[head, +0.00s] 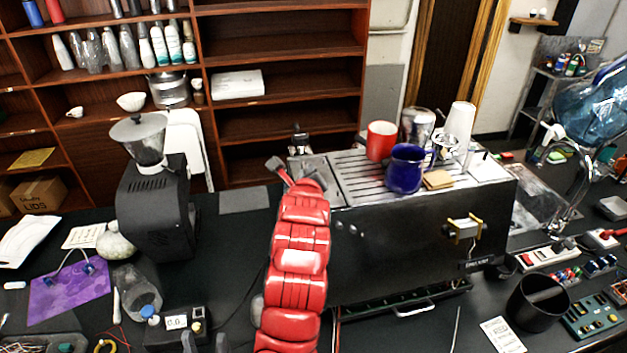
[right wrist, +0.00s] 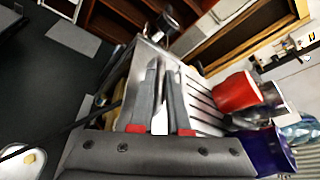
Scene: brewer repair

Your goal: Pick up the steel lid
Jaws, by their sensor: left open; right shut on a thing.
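The steel lid (head: 312,167) looks like the flat plate at the left end of the black brewer's top (head: 420,245), beside the slotted tray; it also shows in the right wrist view (right wrist: 147,58). My right gripper (head: 298,163), on the red arm, reaches over this end. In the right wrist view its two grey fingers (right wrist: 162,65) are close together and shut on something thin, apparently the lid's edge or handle. The grip point is mostly hidden. My left gripper (head: 205,342) shows only its fingertips at the bottom edge, open and empty, low over the bench.
A red mug (head: 381,140), a blue mug (head: 406,168), a steel cup and a white cup stand on the brewer's slotted tray. A black grinder (head: 158,205) stands left. Tools and a black bin (head: 538,302) crowd the right.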

